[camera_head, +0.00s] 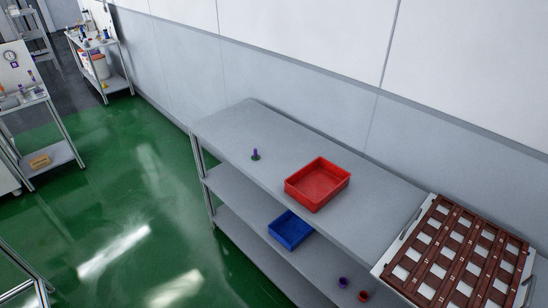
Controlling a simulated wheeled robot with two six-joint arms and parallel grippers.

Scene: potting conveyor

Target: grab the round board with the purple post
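The round board with the purple post (255,156) stands upright on the grey table top, left of the red tray. It looks small, with a dark round base and a purple post rising from it. Nothing touches it. Neither of my grippers shows in the head view.
The grey shelved table (228,137) runs along the wall. A red tray (318,185) sits on its top, and a blue tray (290,230) on a lower shelf. A brown slotted rack (455,255) is at the right. Green floor (130,190) lies open at left.

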